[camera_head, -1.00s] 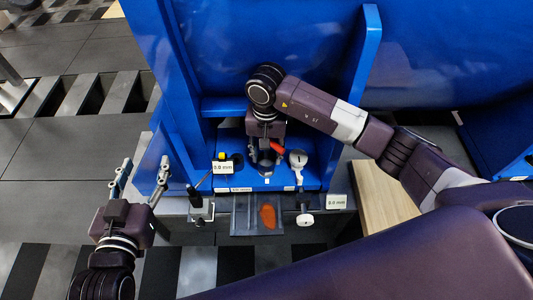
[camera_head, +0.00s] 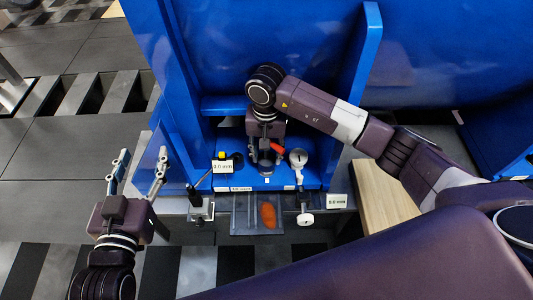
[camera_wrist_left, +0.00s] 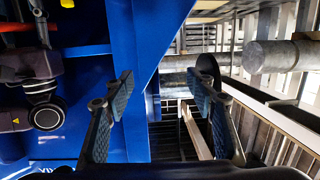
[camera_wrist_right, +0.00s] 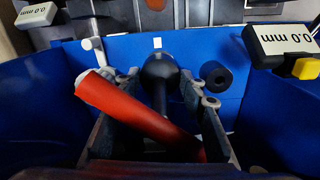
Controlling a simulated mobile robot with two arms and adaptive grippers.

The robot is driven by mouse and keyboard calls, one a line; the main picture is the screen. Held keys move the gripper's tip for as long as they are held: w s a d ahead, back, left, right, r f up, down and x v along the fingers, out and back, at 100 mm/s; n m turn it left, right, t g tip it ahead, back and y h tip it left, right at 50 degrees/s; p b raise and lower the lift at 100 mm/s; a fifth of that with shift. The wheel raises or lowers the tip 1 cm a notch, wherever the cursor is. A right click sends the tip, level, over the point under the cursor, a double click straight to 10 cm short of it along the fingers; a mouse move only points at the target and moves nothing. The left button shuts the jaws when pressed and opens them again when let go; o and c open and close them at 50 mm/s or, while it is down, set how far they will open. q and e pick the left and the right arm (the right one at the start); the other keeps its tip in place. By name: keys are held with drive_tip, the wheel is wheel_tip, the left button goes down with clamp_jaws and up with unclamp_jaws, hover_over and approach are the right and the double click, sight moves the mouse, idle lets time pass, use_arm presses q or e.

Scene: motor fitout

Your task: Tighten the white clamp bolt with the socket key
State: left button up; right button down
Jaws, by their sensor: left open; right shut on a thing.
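My right gripper (camera_head: 266,160) is in the blue bay, pointing down. A white round knob (camera_head: 305,219) on the fixture's front right may be the white clamp bolt; I cannot tell for sure. My left gripper (camera_head: 140,170) is open and empty, left of the fixture; its fingers also show in the left wrist view (camera_wrist_left: 163,88).
Small readout boxes (camera_head: 223,167) (camera_head: 337,201) sit around the fixture. An orange item (camera_head: 267,215) lies on the clear front tray (camera_head: 244,224). Blue walls (camera_head: 352,100) enclose the bay's sides.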

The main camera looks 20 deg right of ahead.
use_arm(q)
drive_tip(key=shift+r, duration=0.15)
drive_tip(key=shift+w+d+r, duration=0.1)
drive_tip(key=shift+r, duration=0.15)
drive_tip(key=shift+r, duration=0.1)
use_arm(e)
drive_tip(key=shift+f, duration=0.1)
use_arm(q)
drive_tip(key=shift+r+t, duration=0.25)
drive_tip(key=shift+t, duration=0.15)
drive_tip(key=shift+w+d+r, duration=0.1)
drive_tip(key=shift+r, duration=0.1)
drive_tip(key=shift+r, duration=0.25)
use_arm(e)
drive_tip(key=shift+f, duration=0.1)
use_arm(q)
drive_tip(key=shift+r, duration=0.1)
drive_tip(key=shift+w+r+t+b, duration=0.1)
drive_tip(key=shift+r+t+b, duration=0.2)
drive_tip(key=shift+t, duration=0.1)
use_arm(e)
drive_tip(key=shift+f, duration=0.1)
use_arm(q)
drive_tip(key=shift+d+r+t+h, duration=0.2)
drive_tip(key=shift+r+t+h, duration=0.15)
drive_tip(key=shift+r, duration=0.45)
use_arm(e)
drive_tip(key=shift+f, duration=0.2)
